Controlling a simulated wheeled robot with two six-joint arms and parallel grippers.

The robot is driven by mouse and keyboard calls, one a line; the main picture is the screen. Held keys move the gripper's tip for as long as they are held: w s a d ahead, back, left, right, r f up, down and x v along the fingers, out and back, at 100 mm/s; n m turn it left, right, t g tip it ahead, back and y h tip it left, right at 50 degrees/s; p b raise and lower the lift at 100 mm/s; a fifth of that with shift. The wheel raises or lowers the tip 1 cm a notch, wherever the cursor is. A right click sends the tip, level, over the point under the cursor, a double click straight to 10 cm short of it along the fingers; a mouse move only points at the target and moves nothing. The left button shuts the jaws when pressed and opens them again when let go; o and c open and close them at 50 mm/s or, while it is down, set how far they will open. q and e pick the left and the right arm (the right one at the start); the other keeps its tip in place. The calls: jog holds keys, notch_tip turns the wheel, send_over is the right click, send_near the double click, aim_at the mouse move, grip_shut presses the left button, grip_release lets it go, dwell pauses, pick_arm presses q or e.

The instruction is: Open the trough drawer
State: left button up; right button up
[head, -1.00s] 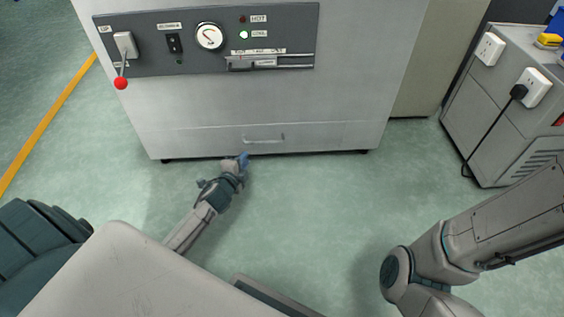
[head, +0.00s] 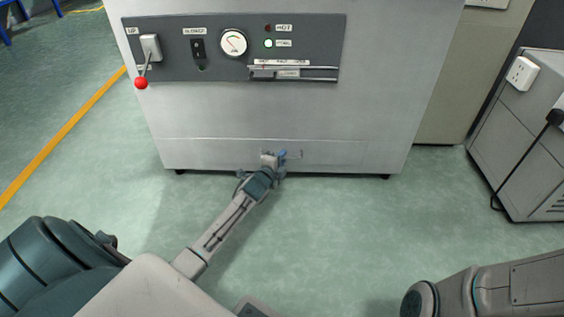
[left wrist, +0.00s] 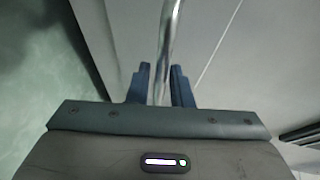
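The trough drawer (head: 215,154) is the low metal panel at the bottom of the grey machine, and it looks flush with the front. Its bar handle (head: 298,154) is mostly hidden by my left gripper (head: 274,156) in the head view. In the left wrist view, the handle (left wrist: 171,35) is a shiny bar running down between the two dark blue fingers of my left gripper (left wrist: 160,84). The fingers stand on either side of the bar with small gaps visible, so they look open around it. My right gripper is out of view.
A grey cabinet (head: 515,135) with a black cable stands at the right. The green floor before the machine is clear.

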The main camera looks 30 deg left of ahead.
pick_arm(q)
jog(key=shift+w, duration=0.35)
grip_shut()
jog(key=shift+s, duration=0.1)
jog(key=s+d+p, duration=0.1)
jog(key=s+d, duration=0.4)
jog(key=s, duration=0.4)
jog(key=s+d+p, duration=0.1)
jog(key=s+d, duration=0.5)
jog(key=s, duration=0.3)
jog(key=shift+s+d+p, duration=0.15)
jog(key=shift+s+p, duration=0.1)
jog(key=shift+p, duration=0.15)
